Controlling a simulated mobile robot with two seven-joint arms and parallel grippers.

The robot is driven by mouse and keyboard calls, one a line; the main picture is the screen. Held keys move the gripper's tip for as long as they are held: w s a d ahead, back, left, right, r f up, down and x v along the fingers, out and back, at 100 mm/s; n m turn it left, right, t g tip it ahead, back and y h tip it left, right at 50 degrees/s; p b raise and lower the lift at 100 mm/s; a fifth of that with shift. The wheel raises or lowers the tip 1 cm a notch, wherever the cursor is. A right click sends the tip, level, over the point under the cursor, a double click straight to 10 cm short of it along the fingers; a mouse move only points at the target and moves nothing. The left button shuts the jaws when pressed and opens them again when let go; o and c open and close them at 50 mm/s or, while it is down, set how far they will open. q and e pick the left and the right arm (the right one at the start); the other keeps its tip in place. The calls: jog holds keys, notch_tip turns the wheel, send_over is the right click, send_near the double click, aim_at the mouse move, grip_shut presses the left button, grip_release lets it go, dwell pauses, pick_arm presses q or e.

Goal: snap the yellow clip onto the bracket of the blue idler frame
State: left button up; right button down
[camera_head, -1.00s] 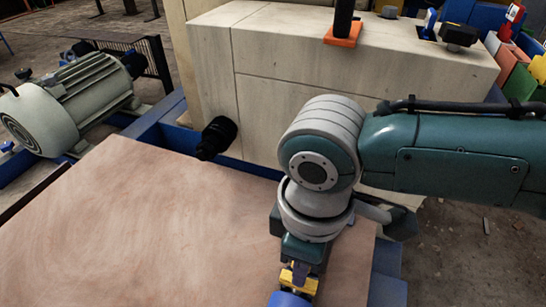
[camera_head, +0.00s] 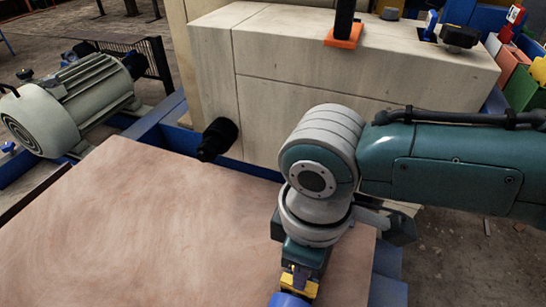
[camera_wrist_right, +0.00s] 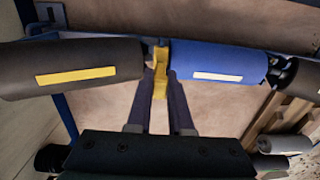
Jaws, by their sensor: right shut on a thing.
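My right gripper (camera_head: 299,272) points down at the bottom of the head view. Its two dark fingers also show in the right wrist view (camera_wrist_right: 161,96), shut on the yellow clip (camera_wrist_right: 160,80). The clip shows in the head view (camera_head: 299,286) just above a blue roller (camera_head: 287,299). In the wrist view the clip's far end is at the gap between a dark roller (camera_wrist_right: 75,70) with a yellow stripe and the blue roller (camera_wrist_right: 220,62) with a white stripe. I cannot tell whether it touches the bracket there. My left gripper is not in view.
A wide brown board (camera_head: 130,235) lies left of my right arm. A pale machine housing (camera_head: 310,75) stands behind it, with a black knob (camera_head: 217,138) on its front. A grey motor (camera_head: 70,105) is at the left. Coloured bins (camera_head: 522,88) stand at the far right.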

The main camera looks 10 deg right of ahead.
jog(key=shift+f+b, duration=0.45)
jog(key=shift+f, duration=0.25)
jog(key=c, duration=0.7)
grip_release()
jog(key=shift+c, duration=0.2)
notch_tip(320, 180, up, 9)
jog(key=p, duration=0.6)
jog(key=shift+r, duration=0.5)
